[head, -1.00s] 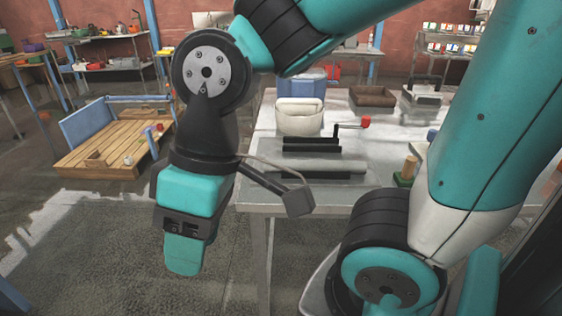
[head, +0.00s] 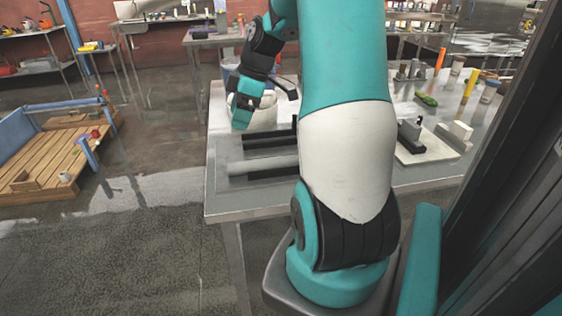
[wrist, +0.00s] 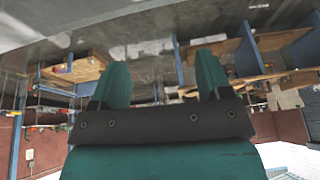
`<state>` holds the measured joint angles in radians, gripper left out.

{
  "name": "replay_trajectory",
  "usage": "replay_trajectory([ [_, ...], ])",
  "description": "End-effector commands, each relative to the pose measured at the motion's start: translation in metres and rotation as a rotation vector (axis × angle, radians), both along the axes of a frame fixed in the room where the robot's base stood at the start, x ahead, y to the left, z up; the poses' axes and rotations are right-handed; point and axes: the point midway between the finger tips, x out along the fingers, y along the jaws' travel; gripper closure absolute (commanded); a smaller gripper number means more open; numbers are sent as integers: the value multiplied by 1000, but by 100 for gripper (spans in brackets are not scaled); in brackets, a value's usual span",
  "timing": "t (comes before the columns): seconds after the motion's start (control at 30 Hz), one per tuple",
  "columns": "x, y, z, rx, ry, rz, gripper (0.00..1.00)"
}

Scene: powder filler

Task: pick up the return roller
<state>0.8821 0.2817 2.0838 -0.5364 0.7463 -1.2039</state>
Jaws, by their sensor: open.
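A long pale grey cylinder (head: 264,163), which looks like the return roller, lies near the front of the grey table, beside black bars (head: 268,140). My arm hides its right end. My gripper (head: 242,115) is above the table, in front of the pale bin and beyond the cylinder in the picture. In the wrist view my gripper (wrist: 163,75) shows two teal fingers apart with nothing between them. The cylinder is not seen in the wrist view.
The pale rounded bin (head: 262,115) stands right behind my gripper. On the right of the table (head: 218,195) are a white base with black parts (head: 418,145), a green item (head: 426,100) and several cups. A wooden platform (head: 40,165) stands on the floor at left.

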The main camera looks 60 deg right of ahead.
Motion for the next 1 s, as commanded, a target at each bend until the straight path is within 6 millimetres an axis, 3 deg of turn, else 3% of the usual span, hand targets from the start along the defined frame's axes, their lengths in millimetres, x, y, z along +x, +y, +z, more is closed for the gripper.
replay_trajectory([
  [0.03, -8, -21, -3, -6, -10, -9, 29],
  [0.1, -15, -39, -7, -16, -21, -4, 29],
  [0.23, -20, -51, -17, -21, -29, 1, 29],
  [0.7, 9, -26, -105, -22, -28, 5, 29],
  [1.0, 17, -19, -128, -23, -29, 4, 29],
])
